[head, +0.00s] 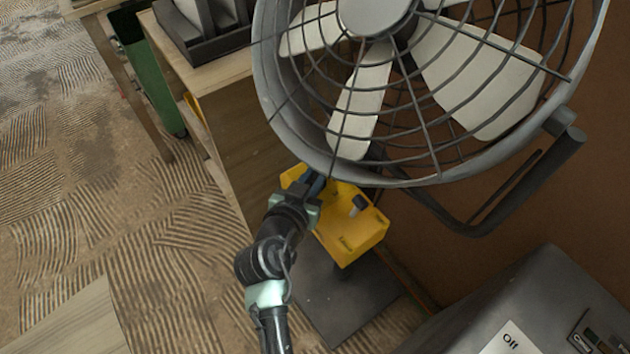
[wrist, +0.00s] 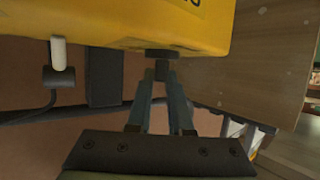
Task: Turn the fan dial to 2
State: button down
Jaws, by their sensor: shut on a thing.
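The fan's yellow control box (head: 350,245) stands below the large grey fan (head: 345,150). A dark knob (head: 357,205) sticks out from the box's face toward the right. My gripper (head: 312,183) is at the upper left of the box, partly hidden by my own wrist. In the wrist view, the yellow box (wrist: 215,30) fills the top. My gripper's fingers (wrist: 161,72) come together on a small dark dial (wrist: 160,53) at the box's edge. The dial's markings and setting cannot be read.
The fan's wire cage and tilted bracket (head: 490,215) hang close above and right of the box. A grey machine (head: 530,290) with an "Off" label stands at lower right. A wooden bench (head: 225,75) with a dark tray is at the upper left. Open floor lies left.

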jog(key=h+b, duration=0.1)
jog(key=m+b, duration=0.1)
jog(key=shift+w+a+f+m+g+h+b, duration=0.1)
jog(key=shift+a+f+m+g+h+b, duration=0.2)
jog(key=shift+f+h+b, duration=0.1)
jog(key=m+g+h+b, duration=0.2)
jog(key=m+b, duration=0.1)
jog(key=m+g+h+b, duration=0.1)
jog(key=h+b, duration=0.1)
jog(key=shift+w+a+r+m, duration=0.15)
jog(key=shift+w+a+m, duration=0.05)
jog(key=shift+a+m, duration=0.1)
jog(key=m+g+h+b, duration=0.2)
jog(key=m+g+b, duration=0.1)
jog(key=b, duration=0.1)
jog(key=shift+w+g, duration=0.15)
jog(key=shift+g, duration=0.25)
jog(key=shift+m+g+h+b, duration=0.3)
jog(key=shift+m+g+b, duration=0.6)
jog(key=shift+b, duration=0.1)
jog(key=shift+r+g, duration=0.15)
jog(key=shift+g, duration=0.15)
jog(key=c, duration=0.8)
grip_release()
jog(key=shift+d, duration=0.1)
jog(key=shift+r, duration=0.1)
